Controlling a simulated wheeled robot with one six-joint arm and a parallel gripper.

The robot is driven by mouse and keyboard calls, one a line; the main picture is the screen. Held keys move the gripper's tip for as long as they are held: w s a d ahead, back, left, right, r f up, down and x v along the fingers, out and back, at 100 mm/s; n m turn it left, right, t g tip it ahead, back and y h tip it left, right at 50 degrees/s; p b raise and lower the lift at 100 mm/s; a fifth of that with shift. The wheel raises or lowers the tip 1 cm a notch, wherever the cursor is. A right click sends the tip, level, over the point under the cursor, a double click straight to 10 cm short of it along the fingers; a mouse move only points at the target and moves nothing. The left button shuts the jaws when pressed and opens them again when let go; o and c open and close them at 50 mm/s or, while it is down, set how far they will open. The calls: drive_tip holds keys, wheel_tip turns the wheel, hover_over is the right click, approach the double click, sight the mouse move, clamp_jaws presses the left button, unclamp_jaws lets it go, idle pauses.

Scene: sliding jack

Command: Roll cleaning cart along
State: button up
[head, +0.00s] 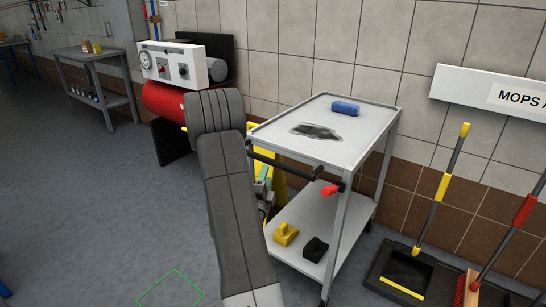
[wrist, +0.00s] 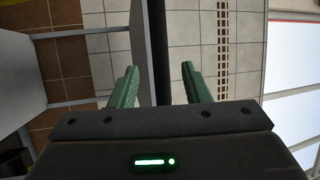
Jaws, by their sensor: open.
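The cleaning cart (head: 360,138) is a grey two-shelf trolley by the tiled wall. A blue item (head: 345,107) and a dark cloth-like item (head: 316,131) lie on its top. A yellow item (head: 285,234) and a black item (head: 315,249) lie on its lower shelf. In the head view my arm hides part of the handle and most of my gripper.
A dustpan (head: 400,275) and brooms stand right of the cart, under a mops sign (head: 515,95). A red compressor (head: 165,102) and a grey side table (head: 90,56) stand to the left. A green outline (head: 170,289) marks the open floor in front.

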drive_tip(key=x, duration=0.9)
drive_tip(key=shift+w+p, duration=0.2)
drive_tip(key=shift+p, duration=0.2)
clamp_jaws()
